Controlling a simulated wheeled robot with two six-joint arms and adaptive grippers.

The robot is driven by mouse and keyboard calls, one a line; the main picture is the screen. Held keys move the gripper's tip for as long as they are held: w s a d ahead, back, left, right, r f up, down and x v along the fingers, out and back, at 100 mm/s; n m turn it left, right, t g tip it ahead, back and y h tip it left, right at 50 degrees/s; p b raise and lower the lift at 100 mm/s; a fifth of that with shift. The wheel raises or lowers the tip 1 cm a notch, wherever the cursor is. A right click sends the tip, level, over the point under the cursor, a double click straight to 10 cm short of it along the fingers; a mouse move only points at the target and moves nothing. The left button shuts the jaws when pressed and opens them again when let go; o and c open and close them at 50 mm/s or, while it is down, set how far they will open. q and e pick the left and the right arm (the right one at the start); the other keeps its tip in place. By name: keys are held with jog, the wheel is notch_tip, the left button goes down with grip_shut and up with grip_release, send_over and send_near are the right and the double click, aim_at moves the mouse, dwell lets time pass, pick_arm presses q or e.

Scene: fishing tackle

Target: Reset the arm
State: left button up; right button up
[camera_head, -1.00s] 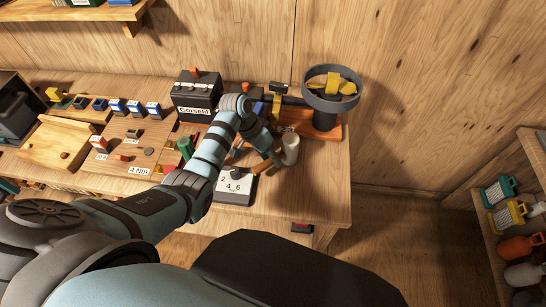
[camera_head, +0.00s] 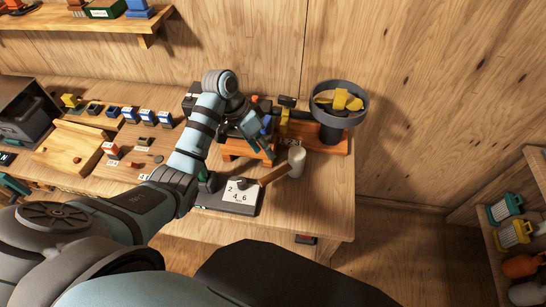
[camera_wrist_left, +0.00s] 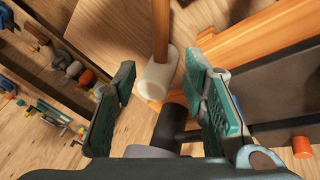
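My left gripper (camera_head: 263,148) is over the back right of the workbench (camera_head: 330,205). In the left wrist view its two green-padded fingers (camera_wrist_left: 165,105) are spread apart with nothing held between them. A mallet with a white head (camera_head: 297,161) and a wooden handle (camera_head: 272,176) lies below and to the right of the gripper in the head view. In the left wrist view the white head (camera_wrist_left: 157,78) shows beyond the gap between the fingers, apart from them. My right gripper is not in view.
A balance with a grey pan (camera_head: 339,118) holding yellow pieces stands at the back right. A dark block with a numbered white label (camera_head: 241,192) lies at the front edge. Wooden boards and small boxes (camera_head: 147,115) fill the left. The bench's front right corner is clear.

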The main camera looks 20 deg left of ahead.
pick_arm(q)
jog(key=shift+a+r, duration=0.1)
jog(key=shift+r, duration=0.2)
